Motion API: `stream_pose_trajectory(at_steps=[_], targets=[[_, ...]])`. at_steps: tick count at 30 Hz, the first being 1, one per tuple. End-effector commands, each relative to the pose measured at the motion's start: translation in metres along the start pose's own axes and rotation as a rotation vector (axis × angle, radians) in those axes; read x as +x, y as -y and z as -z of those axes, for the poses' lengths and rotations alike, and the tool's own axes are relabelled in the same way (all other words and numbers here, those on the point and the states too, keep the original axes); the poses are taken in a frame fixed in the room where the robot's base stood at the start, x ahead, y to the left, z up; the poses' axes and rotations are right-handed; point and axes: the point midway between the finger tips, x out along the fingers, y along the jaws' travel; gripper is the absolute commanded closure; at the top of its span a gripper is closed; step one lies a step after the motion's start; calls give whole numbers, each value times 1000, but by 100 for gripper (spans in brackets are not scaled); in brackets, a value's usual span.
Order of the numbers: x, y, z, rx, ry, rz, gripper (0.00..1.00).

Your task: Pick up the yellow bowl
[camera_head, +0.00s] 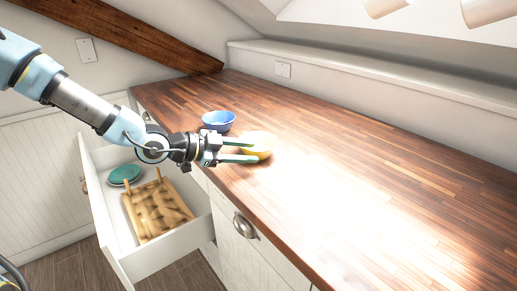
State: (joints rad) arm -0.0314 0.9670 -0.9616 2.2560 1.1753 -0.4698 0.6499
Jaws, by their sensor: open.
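The yellow bowl (262,142) sits on the wooden countertop, near its front edge and left of the picture's middle. My gripper (256,151) reaches in from the left with its two pale green fingers apart. The fingers overlap the bowl in the picture and hide part of it. I cannot tell whether they touch it or lie around its rim.
A blue bowl (218,120) stands just behind and left of the yellow one. An open white drawer (158,262) below the counter holds teal dishes (125,174) and a wooden rack (157,210). The wooden countertop (390,190) is clear to the right.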

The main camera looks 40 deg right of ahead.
Motion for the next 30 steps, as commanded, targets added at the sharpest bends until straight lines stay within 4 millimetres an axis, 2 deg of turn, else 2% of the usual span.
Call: stream_pose_trajectory(at_steps=[6, 9, 18, 30], targets=[[32, 2, 2, -1, -2, -3, 56], [41, 2, 0, -2, 0, -3, 56], [45, 1, -1, -1, 1, -1, 57], [45, 1, -1, -1, 1, -2, 100]])
